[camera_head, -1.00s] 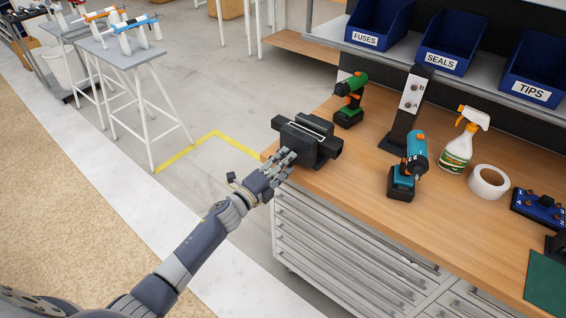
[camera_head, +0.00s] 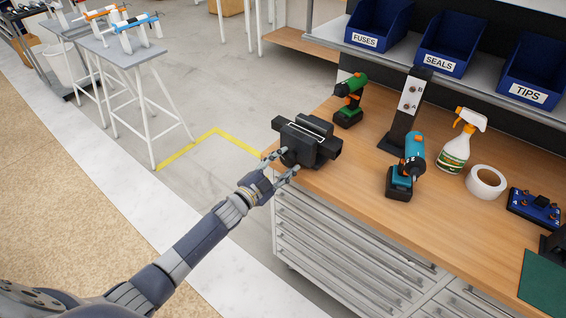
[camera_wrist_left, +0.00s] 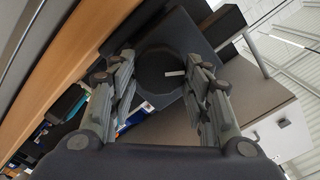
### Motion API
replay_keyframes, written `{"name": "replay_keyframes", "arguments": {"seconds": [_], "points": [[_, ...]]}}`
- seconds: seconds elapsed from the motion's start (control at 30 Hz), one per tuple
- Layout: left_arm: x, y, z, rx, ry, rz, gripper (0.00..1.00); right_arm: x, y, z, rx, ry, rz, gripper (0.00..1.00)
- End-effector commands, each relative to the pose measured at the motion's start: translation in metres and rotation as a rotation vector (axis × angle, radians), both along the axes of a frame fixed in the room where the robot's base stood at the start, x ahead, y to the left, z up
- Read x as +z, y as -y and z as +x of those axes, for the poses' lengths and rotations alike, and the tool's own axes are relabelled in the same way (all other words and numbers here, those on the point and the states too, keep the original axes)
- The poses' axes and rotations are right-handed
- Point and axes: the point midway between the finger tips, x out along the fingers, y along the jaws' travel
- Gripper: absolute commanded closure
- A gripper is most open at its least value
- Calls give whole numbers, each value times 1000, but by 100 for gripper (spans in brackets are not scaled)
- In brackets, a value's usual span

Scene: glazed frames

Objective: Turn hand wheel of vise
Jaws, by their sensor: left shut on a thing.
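The black vise (camera_head: 312,143) stands at the near left corner of the workbench. Its round dark hand wheel (camera_wrist_left: 158,70), with a small pale mark, sits between the two fingers in the left wrist view. My left gripper (camera_head: 286,161) is at the vise's front, its fingers on either side of the wheel and shut on it; the fingers also show in the left wrist view (camera_wrist_left: 161,62). In the head view the wheel is mostly hidden by the gripper. My right gripper is not in view.
On the workbench (camera_head: 345,181), a green drill (camera_head: 349,100), a dark stand (camera_head: 404,112), a teal drill (camera_head: 405,170), a spray bottle (camera_head: 458,145) and a tape roll (camera_head: 486,182) stand right of the vise.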

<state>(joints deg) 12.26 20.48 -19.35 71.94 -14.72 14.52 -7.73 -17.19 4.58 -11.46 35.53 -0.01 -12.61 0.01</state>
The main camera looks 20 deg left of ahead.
Motion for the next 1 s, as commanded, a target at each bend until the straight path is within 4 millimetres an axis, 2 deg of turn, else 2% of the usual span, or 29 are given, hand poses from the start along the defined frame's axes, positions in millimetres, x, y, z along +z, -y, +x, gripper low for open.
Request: {"name": "replay_keyframes", "arguments": {"seconds": [0.03, 0.43, 1.0], "points": [[5, 0, 2, 0, -5, -35, 79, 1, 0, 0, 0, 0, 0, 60], [6, 0, 3, -1, -69, -221, 79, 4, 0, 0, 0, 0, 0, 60], [7, -1, 3, -1, -80, -253, 79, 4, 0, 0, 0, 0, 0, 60]]}}
